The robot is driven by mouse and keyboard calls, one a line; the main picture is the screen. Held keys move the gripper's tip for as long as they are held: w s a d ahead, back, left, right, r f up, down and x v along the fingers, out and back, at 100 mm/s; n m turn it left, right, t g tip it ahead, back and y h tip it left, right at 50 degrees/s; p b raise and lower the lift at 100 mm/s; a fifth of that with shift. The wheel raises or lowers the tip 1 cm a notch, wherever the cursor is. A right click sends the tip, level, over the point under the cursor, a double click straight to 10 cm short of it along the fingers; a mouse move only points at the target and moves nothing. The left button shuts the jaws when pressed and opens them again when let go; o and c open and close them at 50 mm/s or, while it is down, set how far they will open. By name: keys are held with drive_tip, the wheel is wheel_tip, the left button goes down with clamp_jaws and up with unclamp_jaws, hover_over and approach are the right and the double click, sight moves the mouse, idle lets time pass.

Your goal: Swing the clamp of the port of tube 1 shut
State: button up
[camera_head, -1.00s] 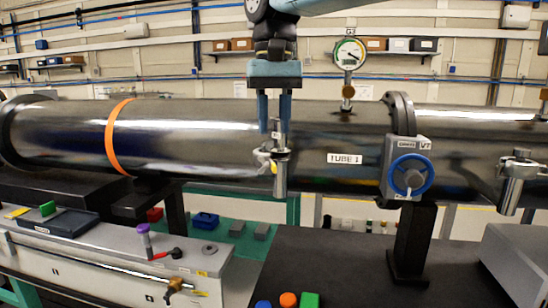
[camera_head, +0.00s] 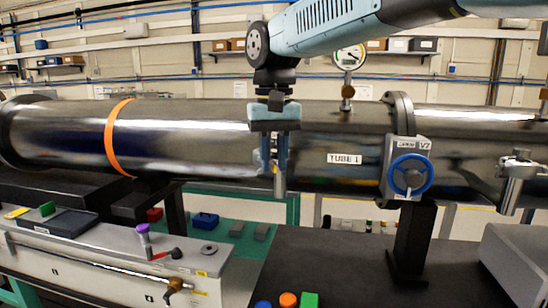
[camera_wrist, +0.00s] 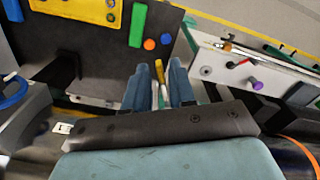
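Tube 1 (camera_head: 345,176) is the long shiny metal tube across the head view, with a "TUBE 1" label (camera_head: 344,158). Its port (camera_head: 279,186) is a short metal stub on the near side, left of the label. My gripper (camera_head: 274,170) points down at the port, its fingers over the clamp, which they mostly hide in the head view. In the wrist view my gripper (camera_wrist: 160,85) has its two blue fingers apart, with a narrow yellow piece (camera_wrist: 159,75) and some metal showing between them. Contact with the fingers, and how far the clamp is swung, cannot be made out.
A valve with a blue handwheel (camera_head: 411,175) stands right of the label. A gauge (camera_head: 349,60) rises above the tube. Another port with a clamp (camera_head: 516,180) is at far right. A dark bench (camera_head: 340,260) and a grey bench (camera_head: 100,258) lie below.

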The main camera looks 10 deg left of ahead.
clamp_jaws()
idle(1.1)
